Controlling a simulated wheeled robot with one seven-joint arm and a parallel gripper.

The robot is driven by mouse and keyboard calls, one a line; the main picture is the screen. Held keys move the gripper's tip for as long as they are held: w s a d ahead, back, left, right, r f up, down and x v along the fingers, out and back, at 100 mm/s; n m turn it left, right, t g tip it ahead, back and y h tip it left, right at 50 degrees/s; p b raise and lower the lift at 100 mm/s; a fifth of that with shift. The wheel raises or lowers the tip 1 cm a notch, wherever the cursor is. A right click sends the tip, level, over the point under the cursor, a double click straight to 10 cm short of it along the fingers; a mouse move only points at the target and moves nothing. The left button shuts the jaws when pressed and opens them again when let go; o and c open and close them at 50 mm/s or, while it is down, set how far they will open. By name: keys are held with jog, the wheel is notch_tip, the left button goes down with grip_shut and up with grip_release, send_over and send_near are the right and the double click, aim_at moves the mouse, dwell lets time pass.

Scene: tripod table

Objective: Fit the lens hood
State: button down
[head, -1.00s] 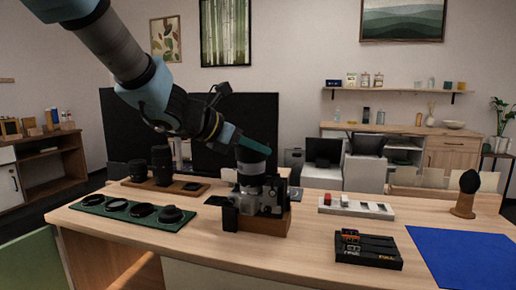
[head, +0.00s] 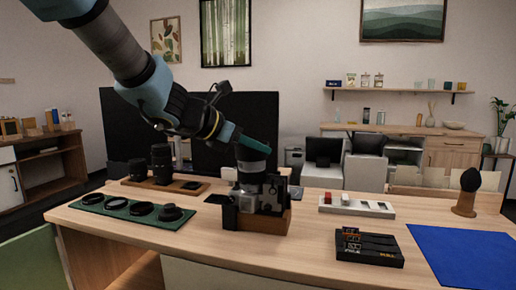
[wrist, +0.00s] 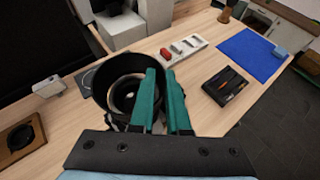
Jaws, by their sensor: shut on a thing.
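The black lens hood (head: 251,155) is a dark, wide ring over the upright lens of the camera (head: 268,196). The camera sits in a wooden cradle (head: 281,224) on the table. My gripper (head: 262,148) comes in from the upper left with its teal fingers at the hood. In the wrist view the fingers (wrist: 161,74) are close together on the right wall of the hood (wrist: 99,92). The pale-ringed lens (wrist: 122,99) shows inside the hood. Whether the hood's lower rim is seated on the lens is hidden.
A green mat (head: 130,219) with several round caps lies left of the camera. Behind it, dark lenses stand on a wooden board (head: 190,192). To the right are a white tray (head: 340,208), a black box (head: 368,258), a blue cloth (head: 470,255) and a brush on a stand (head: 464,208).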

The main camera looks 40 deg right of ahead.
jog(key=shift+f+b, duration=0.45)
jog(key=shift+b, duration=0.1)
dwell(0.8)
dwell(0.6)
jog(key=c, duration=0.6)
grip_release()
jog(key=shift+r, duration=0.15)
jog(key=shift+r+p, duration=2.6)
jog(key=shift+r, duration=0.8)
